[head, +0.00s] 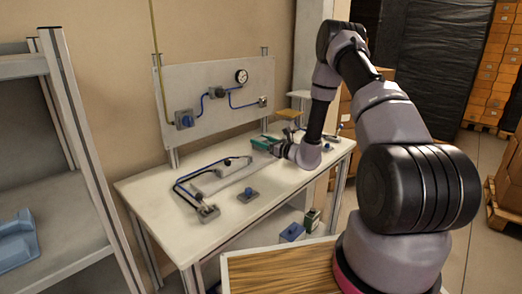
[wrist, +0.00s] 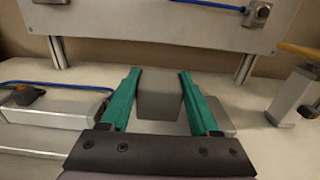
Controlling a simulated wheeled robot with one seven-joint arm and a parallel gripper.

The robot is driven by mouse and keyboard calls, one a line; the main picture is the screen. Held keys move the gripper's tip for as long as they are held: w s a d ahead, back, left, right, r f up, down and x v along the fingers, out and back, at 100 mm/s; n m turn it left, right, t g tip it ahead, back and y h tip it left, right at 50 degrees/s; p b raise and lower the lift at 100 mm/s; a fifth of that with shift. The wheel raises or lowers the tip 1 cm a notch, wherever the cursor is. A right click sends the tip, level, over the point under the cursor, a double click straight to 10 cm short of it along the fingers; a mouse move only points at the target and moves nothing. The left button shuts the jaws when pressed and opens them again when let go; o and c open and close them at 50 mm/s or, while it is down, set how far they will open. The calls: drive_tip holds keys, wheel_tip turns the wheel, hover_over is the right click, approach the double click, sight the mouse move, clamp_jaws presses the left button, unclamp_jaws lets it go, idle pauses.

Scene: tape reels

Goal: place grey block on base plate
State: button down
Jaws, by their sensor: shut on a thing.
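My gripper (wrist: 160,78) has two teal fingers closed on the sides of a grey block (wrist: 160,100), seen in the wrist view. In the head view my gripper (head: 266,146) is over the back right part of the white table, and the block is too small to make out. A flat grey plate (wrist: 222,116), perhaps the base plate, shows partly behind and below the right finger. The fingers and block hide much of it. I cannot tell whether the block touches it.
A blue tube and grey fittings (head: 208,212) lie on the table's left half, with a blue-knobbed valve (head: 248,194) in front. A stand with an orange-brown top (wrist: 297,92) is right of my gripper. An upright panel (head: 215,95) stands behind. The table's front right is clear.

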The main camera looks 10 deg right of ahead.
drive_tip(key=shift+d+f, duration=0.1)
drive_tip(key=shift+f, duration=1.7)
drive_tip(key=shift+f, duration=0.15)
drive_tip(key=shift+c, duration=0.6)
unclamp_jaws()
